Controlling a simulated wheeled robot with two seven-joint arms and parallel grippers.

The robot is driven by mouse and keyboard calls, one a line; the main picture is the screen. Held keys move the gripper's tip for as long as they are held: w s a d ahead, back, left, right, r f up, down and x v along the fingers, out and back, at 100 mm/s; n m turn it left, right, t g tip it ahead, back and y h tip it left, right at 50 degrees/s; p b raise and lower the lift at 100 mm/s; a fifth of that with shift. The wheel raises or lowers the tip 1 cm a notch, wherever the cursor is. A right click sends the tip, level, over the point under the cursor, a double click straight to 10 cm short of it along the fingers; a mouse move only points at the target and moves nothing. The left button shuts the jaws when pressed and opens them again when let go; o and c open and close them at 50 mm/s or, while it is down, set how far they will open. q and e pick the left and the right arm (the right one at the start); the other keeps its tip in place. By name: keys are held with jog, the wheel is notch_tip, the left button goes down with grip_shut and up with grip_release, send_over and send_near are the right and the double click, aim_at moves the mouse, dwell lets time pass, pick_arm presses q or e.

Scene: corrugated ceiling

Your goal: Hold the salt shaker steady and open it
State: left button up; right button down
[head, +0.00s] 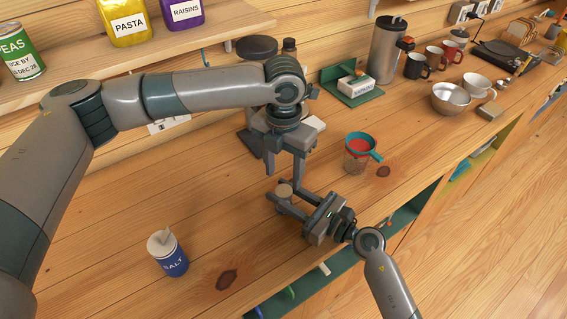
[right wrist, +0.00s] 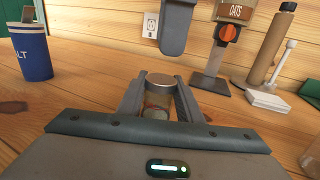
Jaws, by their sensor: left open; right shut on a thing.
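A small clear shaker with a metal lid (right wrist: 160,80) stands between the fingers of my right gripper (right wrist: 160,108), which is shut on it. In the head view the shaker's round lid (head: 284,189) shows at my right gripper (head: 290,203), its body mostly hidden. My left gripper (head: 284,168) is open and empty, pointing down just above and behind the shaker. One of its fingers (right wrist: 174,30) hangs above the lid in the right wrist view, apart from it. A blue container marked SALT (head: 172,262), its white spout flap raised, stands apart at the lower left.
An OATS dispenser (right wrist: 225,35) and a bottle (right wrist: 268,45) stand behind. A napkin box (head: 355,87), mugs and bowls are farther back. The counter left of the grippers is mostly clear.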

aim_at(283, 190)
pick_arm(q)
jog(key=shift+f, duration=2.6)
jog(key=c, duration=1.1)
jog(key=o, duration=1.2)
jog(key=shift+r, duration=0.1)
jog(key=shift+r, duration=2.15)
jog(key=shift+c, duration=0.5)
